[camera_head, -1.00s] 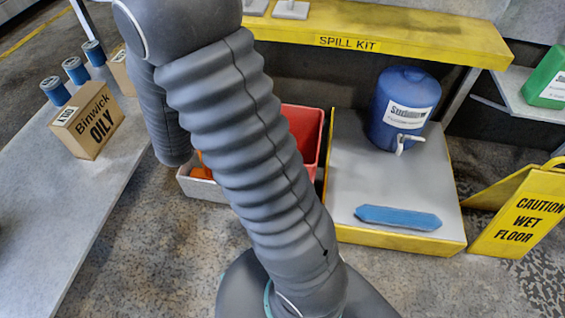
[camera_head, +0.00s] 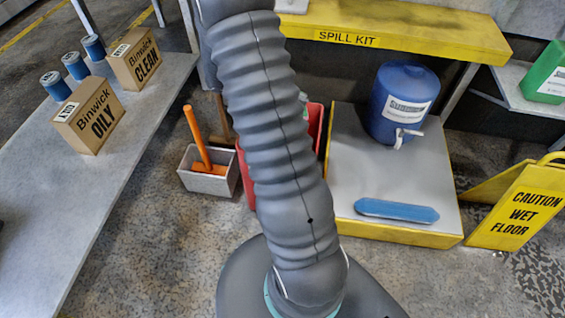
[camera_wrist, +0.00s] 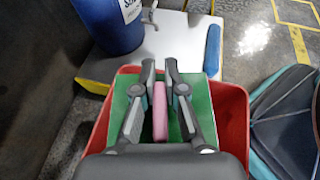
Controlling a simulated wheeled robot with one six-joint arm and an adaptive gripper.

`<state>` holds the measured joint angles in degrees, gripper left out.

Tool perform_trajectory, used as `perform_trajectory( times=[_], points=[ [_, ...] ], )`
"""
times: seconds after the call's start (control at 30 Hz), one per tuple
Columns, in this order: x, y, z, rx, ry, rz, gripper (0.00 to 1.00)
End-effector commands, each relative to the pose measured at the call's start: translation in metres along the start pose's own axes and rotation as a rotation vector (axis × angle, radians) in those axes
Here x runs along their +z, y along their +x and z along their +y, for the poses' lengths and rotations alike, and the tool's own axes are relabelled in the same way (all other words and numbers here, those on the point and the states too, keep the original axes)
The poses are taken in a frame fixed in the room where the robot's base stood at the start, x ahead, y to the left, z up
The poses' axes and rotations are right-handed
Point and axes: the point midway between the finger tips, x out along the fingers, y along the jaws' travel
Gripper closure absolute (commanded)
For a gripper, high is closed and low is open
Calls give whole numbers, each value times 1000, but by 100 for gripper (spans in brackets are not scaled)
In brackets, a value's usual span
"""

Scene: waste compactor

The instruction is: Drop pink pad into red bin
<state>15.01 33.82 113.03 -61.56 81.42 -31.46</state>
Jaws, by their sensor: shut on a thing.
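In the wrist view, my gripper (camera_wrist: 160,75) is shut on the pink pad (camera_wrist: 160,112), which stands edge-on between the two fingers. The red bin (camera_wrist: 238,118) lies below the gripper and surrounds it in that view. Something flat and green (camera_wrist: 203,95) shows inside the bin's outline, behind the fingers. The gap between pad and bin is hard to judge. In the head view, my arm covers most of the red bin (camera_head: 316,122), and the gripper and pad are hidden.
A blue drum (camera_head: 403,95) and a blue pad (camera_head: 397,211) rest on a grey, yellow-edged platform (camera_head: 350,160) right of the bin. A grey box (camera_head: 207,181) with an orange-handled tool stands left. A wet floor sign (camera_head: 520,207) stands far right. Boxes (camera_head: 90,115) sit on the left table.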

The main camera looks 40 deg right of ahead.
Motion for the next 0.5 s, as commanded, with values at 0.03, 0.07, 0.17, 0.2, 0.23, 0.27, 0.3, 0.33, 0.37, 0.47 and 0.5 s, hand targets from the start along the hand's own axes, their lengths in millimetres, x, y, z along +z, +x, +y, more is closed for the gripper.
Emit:
perform_trajectory(
  times=[0.03, 0.07, 0.17, 0.2, 0.23, 0.27, 0.3, 0.33, 0.37, 0.47, 0.5],
  points=[
    [-1, 2, -2, -20, 7, -1, 100],
    [-2, 3, -4, -28, 11, 0, 100],
    [-5, 5, -5, -36, 15, 0, 100],
    [-8, 6, -5, -35, 15, 0, 100],
    [-10, 6, -5, -35, 15, 0, 100],
    [-12, 7, -5, -34, 15, 0, 100],
    [-15, 8, -4, -34, 15, 0, 100],
    [-18, 10, -4, -34, 15, 0, 100],
    [-21, 11, -4, -33, 14, 0, 100],
    [-32, 15, -4, -33, 15, 0, 100],
    [-36, 17, -4, -32, 14, 0, 100]
  ],
)
